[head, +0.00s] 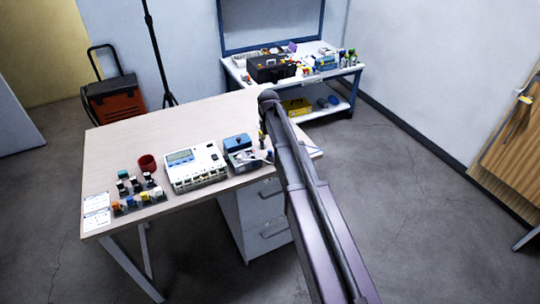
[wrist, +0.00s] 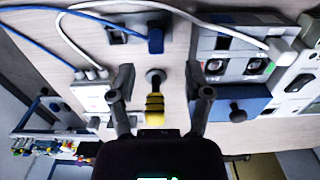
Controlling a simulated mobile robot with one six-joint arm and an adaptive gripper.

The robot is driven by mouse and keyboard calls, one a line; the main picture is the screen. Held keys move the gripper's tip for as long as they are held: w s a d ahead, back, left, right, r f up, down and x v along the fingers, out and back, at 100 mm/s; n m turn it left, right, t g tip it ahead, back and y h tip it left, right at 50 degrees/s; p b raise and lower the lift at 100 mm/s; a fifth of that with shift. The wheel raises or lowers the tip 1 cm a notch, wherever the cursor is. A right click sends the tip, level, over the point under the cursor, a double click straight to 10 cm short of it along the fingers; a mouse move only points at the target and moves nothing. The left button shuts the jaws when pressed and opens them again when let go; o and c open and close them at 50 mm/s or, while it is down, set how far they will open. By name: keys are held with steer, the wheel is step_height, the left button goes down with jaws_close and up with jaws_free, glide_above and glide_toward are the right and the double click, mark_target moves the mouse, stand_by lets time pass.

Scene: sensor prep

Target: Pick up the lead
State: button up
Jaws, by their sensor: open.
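Two leads show in the wrist view: a blue lead (wrist: 38,43) that runs toward a blue plug (wrist: 156,40), and a white lead (wrist: 225,30) that ends at a white plug (wrist: 279,47). I cannot tell which one the task means. My gripper (wrist: 160,72) is open, its two dark fingers spread apart. A yellow-and-black banded piece with a grey round end (wrist: 154,104) shows between the fingers, with gaps on both sides. In the head view my arm partly hides the table's right end, and the leads are too small to tell apart.
A white instrument with a display (head: 196,166) stands on the wooden table (head: 130,140), beside a blue-topped box (head: 238,143). A red cup (head: 147,163) and several small coloured connectors (head: 135,200) lie left. A second bench (head: 347,72) stands behind. The table's back left is clear.

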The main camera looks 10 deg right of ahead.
mark_target(270, 150)
steer(key=shift+s+d+f+b, duration=0.1)
steer(key=shift+d+f+b, duration=0.05)
steer(key=shift+f+b, duration=0.55)
steer(key=shift+s+d+f+b, duration=0.1)
steer(key=shift+f+b, duration=0.45)
steer(key=shift+f, duration=0.15)
steer(key=shift+f+b, duration=1)
jaws_close()
